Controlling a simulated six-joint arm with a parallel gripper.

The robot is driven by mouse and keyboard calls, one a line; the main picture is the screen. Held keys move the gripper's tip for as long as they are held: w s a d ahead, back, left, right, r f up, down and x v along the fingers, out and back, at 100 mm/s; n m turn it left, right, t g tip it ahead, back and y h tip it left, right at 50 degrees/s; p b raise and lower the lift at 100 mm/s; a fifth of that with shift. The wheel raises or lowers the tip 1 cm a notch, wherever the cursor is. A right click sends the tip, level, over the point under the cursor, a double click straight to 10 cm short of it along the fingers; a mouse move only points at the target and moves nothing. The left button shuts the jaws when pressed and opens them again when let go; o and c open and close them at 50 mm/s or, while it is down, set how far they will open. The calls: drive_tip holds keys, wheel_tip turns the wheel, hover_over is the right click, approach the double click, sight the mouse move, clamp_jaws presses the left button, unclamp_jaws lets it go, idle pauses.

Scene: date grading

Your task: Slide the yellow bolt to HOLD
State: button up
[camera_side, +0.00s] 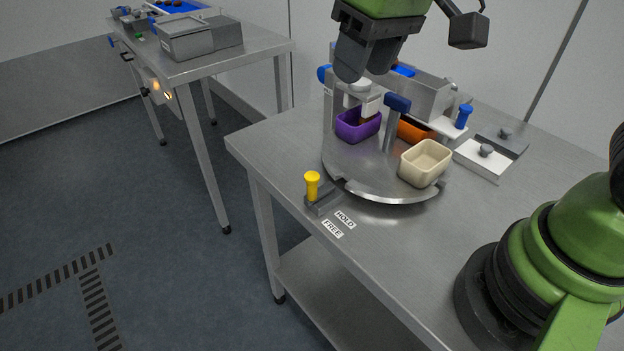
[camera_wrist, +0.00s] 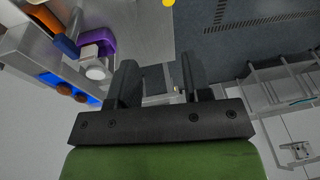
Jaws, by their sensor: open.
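The yellow bolt (camera_side: 312,184) stands upright on a small grey guide (camera_side: 324,202) at the table's front left, beside the rim of the round metal turntable (camera_side: 375,187). A HOLD label (camera_side: 345,219) and a FREE label (camera_side: 333,229) lie right of the guide; HOLD is closer to the turntable. I cannot tell which label the bolt lines up with. My gripper (camera_side: 349,72) is well above and behind the bolt, apart from it. In the wrist view its two fingers (camera_wrist: 158,68) are open with nothing between them. A yellow knob (camera_wrist: 168,3) shows at that view's top edge.
The turntable carries purple (camera_side: 358,126), orange (camera_side: 414,130) and cream (camera_side: 426,163) bins. A post with a blue top (camera_side: 397,103) rises among them. A grey machine (camera_side: 425,92) stands behind. The front right tabletop is clear up to my green base.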

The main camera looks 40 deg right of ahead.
sight(312, 176)
drive_tip(key=w+a+f+n+g, duration=0.1)
drive_tip(key=f, duration=0.2)
drive_tip(key=w+a+f+n, duration=0.1)
drive_tip(key=w+f, duration=0.1)
drive_tip(key=f, duration=0.2)
drive_tip(key=w+a+f+g+h, duration=0.1)
drive_tip(key=w+f, duration=0.1)
drive_tip(key=f, duration=0.2)
drive_tip(key=shift+a+n+g, duration=0.3)
drive_tip(key=shift+a+n, duration=0.05)
drive_tip(key=shift+n, duration=0.05)
wheel_tip(312, 176, down, 10)
drive_tip(key=shift+f, duration=0.1)
